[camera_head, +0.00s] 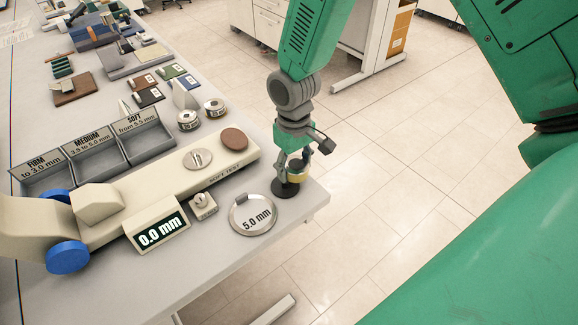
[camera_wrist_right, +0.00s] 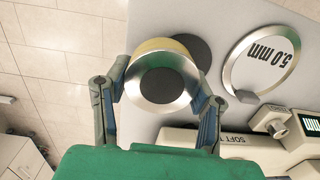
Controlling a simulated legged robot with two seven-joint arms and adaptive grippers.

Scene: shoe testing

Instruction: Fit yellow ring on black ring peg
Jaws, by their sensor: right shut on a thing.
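The yellow ring (camera_head: 299,178) is between the fingers of my right gripper (camera_head: 296,171), at the near right corner of the table. In the right wrist view, the fingers of the gripper (camera_wrist_right: 160,88) press on both sides of the ring (camera_wrist_right: 160,44), which shows a silver rim and a dark round centre. The black ring peg's round base (camera_head: 284,190) is on the table just below the ring, and it also shows partly behind the ring in the wrist view (camera_wrist_right: 201,50). I cannot tell whether the ring surrounds the peg's post. My left gripper is out of view.
A round 5.0 mm plate (camera_head: 252,228) lies left of the peg. The beige soft-test device (camera_head: 160,190) with a 0.0 mm display (camera_head: 160,232) and labelled grey bins (camera_head: 100,160) stand farther left. The table edge (camera_head: 317,208) is close on the right.

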